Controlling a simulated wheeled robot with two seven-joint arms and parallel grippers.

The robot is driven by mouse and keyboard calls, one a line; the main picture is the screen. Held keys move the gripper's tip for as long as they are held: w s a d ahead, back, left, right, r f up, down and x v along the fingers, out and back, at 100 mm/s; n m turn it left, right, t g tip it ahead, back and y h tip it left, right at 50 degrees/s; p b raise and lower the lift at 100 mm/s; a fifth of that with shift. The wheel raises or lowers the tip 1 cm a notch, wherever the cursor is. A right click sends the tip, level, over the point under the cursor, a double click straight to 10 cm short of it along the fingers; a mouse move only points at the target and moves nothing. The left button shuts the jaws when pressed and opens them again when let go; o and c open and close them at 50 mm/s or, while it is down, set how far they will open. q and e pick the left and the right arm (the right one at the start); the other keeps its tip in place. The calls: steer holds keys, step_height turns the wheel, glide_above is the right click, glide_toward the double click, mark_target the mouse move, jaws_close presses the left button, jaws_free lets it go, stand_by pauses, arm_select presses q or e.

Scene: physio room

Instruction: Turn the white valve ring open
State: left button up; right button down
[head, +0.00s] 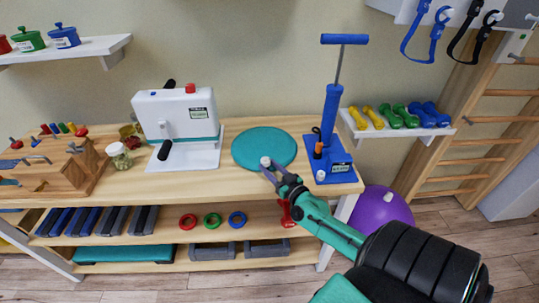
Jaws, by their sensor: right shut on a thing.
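The teal round cushion (264,146) lies flat on the wooden bench top. A small white piece, which looks like the valve ring (265,161), shows at the cushion's front edge. My right gripper (269,166) reaches in from the lower right and is shut on this white ring. The fingers hide part of the ring, so how far it is turned cannot be seen. My left gripper is not in view.
A blue hand pump (331,130) stands just right of the cushion, close to my right arm. A white machine with black handles (177,117) stands on the left. A wooden peg block (60,172) and jar (119,156) stand further left. A purple ball (380,211) lies on the floor.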

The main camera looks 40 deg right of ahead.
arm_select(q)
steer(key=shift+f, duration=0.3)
arm_select(e)
steer(key=shift+y, duration=0.3)
steer(key=c, duration=0.7)
jaws_free()
steer(key=shift+w, duration=0.1)
steer(key=shift+c, duration=0.2)
